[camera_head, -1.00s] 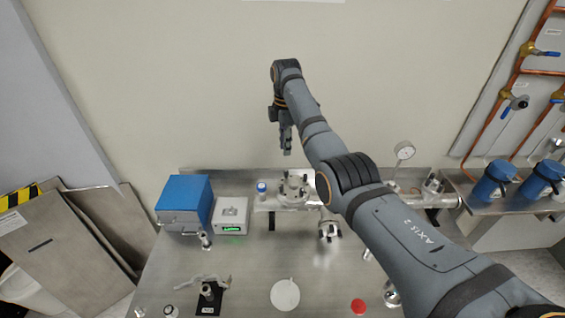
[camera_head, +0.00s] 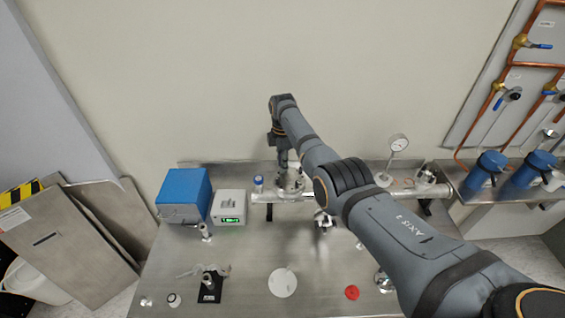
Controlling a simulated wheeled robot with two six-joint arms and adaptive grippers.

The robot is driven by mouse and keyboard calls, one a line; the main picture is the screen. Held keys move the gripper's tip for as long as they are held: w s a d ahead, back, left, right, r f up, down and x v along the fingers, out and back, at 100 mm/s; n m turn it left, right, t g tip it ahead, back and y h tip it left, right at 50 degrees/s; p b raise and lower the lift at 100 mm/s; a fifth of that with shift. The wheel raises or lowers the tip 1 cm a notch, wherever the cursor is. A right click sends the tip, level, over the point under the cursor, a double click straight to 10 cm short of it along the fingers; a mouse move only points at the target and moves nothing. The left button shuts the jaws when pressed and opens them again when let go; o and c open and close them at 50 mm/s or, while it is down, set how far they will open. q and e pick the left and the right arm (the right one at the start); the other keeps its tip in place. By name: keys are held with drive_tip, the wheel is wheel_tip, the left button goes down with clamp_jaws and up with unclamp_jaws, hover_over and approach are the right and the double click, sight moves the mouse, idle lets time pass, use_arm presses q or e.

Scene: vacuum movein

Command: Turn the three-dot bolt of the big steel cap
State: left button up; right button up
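The big steel cap (camera_head: 291,183) sits on the horizontal steel pipe assembly behind the table's middle, with bolts around its rim. The bolts are too small here to make out any dot marks. My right arm reaches in from the lower right, and its gripper (camera_head: 283,163) points down just above the cap's back left part. The gripper covers part of the cap. I cannot tell whether it touches a bolt or whether its fingers are open or shut. My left gripper is not in view.
A blue box (camera_head: 184,188) and a white meter with a green display (camera_head: 229,207) stand left of the pipe. A blue-capped bottle (camera_head: 258,184) stands beside the cap. A dial gauge (camera_head: 398,143) rises at right. A white disc (camera_head: 282,283) and red disc (camera_head: 352,292) lie in front.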

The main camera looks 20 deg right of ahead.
clamp_jaws()
